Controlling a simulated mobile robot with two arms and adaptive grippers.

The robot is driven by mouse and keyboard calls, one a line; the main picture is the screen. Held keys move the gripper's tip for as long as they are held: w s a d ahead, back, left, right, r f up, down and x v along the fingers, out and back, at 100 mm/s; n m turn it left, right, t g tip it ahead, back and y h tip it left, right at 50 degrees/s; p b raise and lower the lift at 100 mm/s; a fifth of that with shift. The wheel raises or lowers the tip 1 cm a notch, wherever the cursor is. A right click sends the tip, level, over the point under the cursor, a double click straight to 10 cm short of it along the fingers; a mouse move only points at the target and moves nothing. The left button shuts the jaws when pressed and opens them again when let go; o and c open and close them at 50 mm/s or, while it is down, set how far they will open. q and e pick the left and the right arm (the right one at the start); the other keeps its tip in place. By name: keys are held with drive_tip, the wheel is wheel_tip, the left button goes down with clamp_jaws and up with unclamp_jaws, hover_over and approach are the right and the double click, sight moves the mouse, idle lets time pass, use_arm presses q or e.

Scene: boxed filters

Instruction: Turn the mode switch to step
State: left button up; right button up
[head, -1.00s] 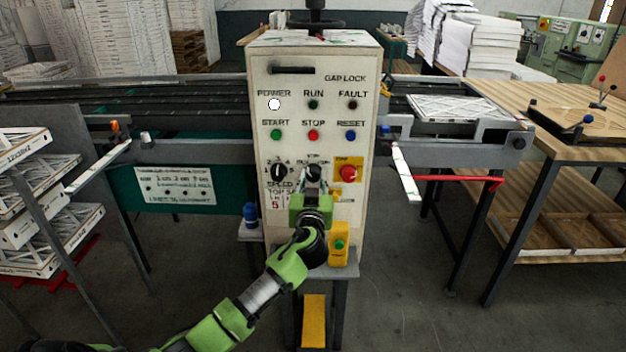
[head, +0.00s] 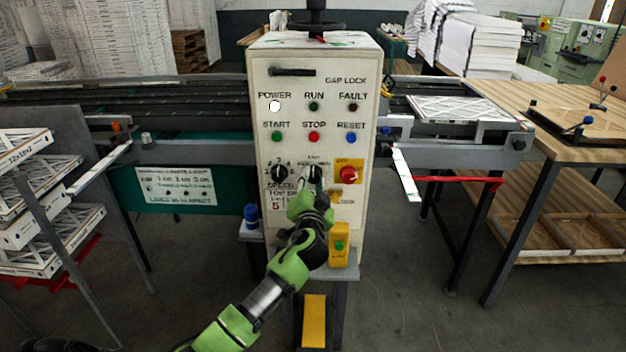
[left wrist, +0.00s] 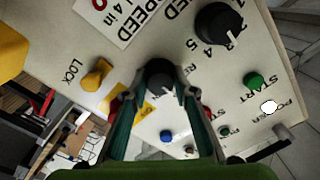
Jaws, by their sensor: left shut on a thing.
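The mode switch (head: 315,173) is a black knob on the cream control panel (head: 262,215), right of the black speed knob (head: 279,173). My left gripper (head: 309,187) is at the mode switch. In the left wrist view, the two fingers of my left gripper (left wrist: 161,88) are shut on the mode switch (left wrist: 160,73), one on each side. The knob's white pointer mark shows between the fingers. The labels around it are partly hidden, so I cannot read which position it points to. My right gripper is not in view.
A red stop knob (head: 348,174) on a yellow plate sits just right of the switch. Start (head: 277,137), stop (head: 313,137) and reset (head: 350,138) buttons are above. A yellow box with a green button (head: 339,243) is below right. Conveyors flank the panel.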

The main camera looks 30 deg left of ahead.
use_arm(q)
drive_tip(key=shift+m, duration=0.4)
drive_tip(key=o, duration=1.1)
drive_tip(key=v, duration=1.2)
drive_tip(key=shift+s, duration=0.1)
drive_tip(key=shift+a, duration=0.1)
